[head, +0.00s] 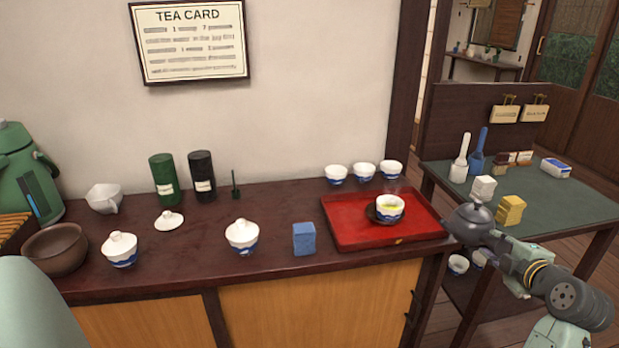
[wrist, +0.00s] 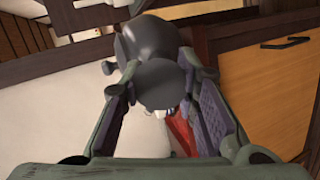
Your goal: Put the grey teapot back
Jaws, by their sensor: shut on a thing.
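The grey teapot (head: 468,222) is at the right end of the dark counter in the head view, in front of the gap between the counter and the green-topped table. My gripper (head: 494,240) is shut on it from the right. In the wrist view the teapot (wrist: 150,62) sits between the two fingers of my gripper (wrist: 158,95), dark grey with a rounded body and a small knob to the left. The part that the fingers touch is partly hidden, so I cannot tell which part they grip.
The red tray (head: 345,238) with a filled tea cup (head: 389,207) lies just left of the teapot. The green-topped table (head: 590,205) at right holds a yellow block (head: 510,210), a white block (head: 483,188) and other items. Lidded bowls (head: 242,237) and a blue block (head: 304,239) stand along the counter.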

